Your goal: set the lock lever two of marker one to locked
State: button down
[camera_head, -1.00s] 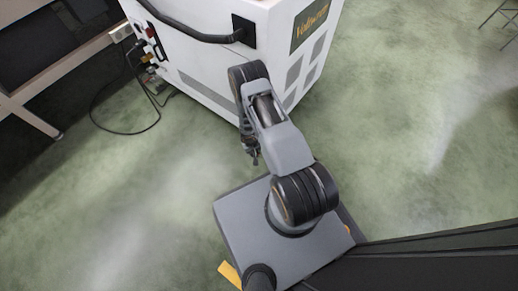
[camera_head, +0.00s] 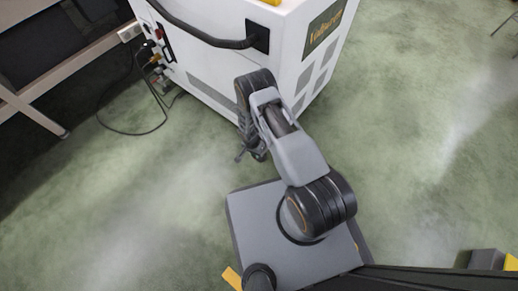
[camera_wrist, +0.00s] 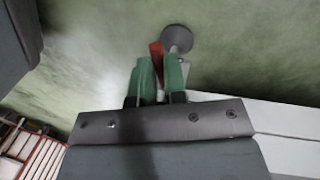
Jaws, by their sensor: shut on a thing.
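The white machine (camera_head: 215,62) on the floor stands beyond my arm, with its cables at its left side. My gripper (camera_wrist: 160,72) has green fingers and is shut on a small red lever (camera_wrist: 156,52), whose tip shows between and just past the fingertips. A round grey foot (camera_wrist: 177,38) is right beside the red lever. The fingers hide much of the lever, so its locked or unlocked position cannot be told. In the head view my gripper (camera_head: 247,154) hangs low at the machine's near lower edge; the lever is not visible there.
A black handle (camera_head: 210,38) runs along the machine's top edge. A dark cable (camera_head: 130,132) loops on the floor at the left, near a bench leg (camera_head: 40,118). Open green floor lies to the left and right of my base.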

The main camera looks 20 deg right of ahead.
jog(key=shift+w+a+m, duration=0.15)
jog(key=shift+w+m, duration=0.15)
jog(key=shift+m, duration=0.6)
jog(key=c, duration=1.2)
grip_release()
jog(key=shift+o, duration=0.2)
notch_tip(320, 180, up, 14)
jog(key=w+a+p, duration=0.1)
jog(key=w+p, duration=0.1)
jog(key=p, duration=0.3)
jog(key=shift+w+a+f, duration=0.15)
jog(key=shift+a+f, duration=0.05)
jog(key=shift+a, duration=0.1)
